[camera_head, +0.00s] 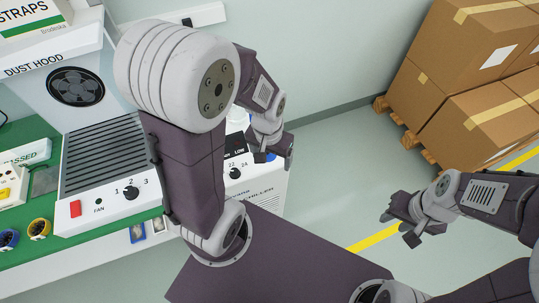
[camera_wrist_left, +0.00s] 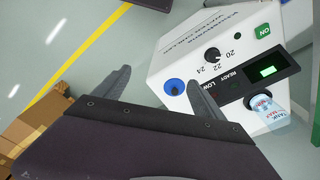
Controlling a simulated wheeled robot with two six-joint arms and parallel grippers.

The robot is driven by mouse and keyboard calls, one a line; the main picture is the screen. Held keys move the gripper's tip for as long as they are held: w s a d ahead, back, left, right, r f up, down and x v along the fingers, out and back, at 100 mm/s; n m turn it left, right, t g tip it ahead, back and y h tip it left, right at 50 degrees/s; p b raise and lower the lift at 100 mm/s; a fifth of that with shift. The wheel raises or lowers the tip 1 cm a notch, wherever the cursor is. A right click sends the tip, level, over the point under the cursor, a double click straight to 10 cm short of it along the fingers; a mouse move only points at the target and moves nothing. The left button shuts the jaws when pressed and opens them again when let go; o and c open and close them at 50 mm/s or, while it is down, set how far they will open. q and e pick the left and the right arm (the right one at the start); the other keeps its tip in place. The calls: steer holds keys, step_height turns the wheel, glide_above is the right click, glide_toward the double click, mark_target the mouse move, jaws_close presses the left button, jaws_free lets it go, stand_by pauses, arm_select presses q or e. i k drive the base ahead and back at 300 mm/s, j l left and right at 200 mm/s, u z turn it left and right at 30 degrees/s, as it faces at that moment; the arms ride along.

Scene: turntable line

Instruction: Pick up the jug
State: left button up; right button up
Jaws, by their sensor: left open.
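No plainly shaped jug shows. A clear, bluish vessel with a printed label (camera_wrist_left: 272,112) sits at the white chiller's (camera_wrist_left: 180,50) panel in the left wrist view; I cannot tell whether it is the jug or a built-in tank. My left gripper (camera_wrist_left: 158,77) is open and empty, its fingers spread beside the chiller's blue round fitting (camera_wrist_left: 174,87). In the head view my left gripper (camera_head: 282,158) is by the chiller (camera_head: 262,188), partly hidden by its own wrist. My right gripper (camera_head: 396,226) is empty over the floor, its fingers apart.
A dust hood unit (camera_head: 105,165) stands on a green-topped bench (camera_head: 85,243) at the left. Cardboard boxes (camera_head: 475,75) on a wooden pallet (camera_head: 405,130) stand at the back right. Grey floor with a yellow line (camera_head: 365,243) lies open between them.

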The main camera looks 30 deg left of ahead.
mark_target(237, 116)
steer(key=u, duration=1.85)
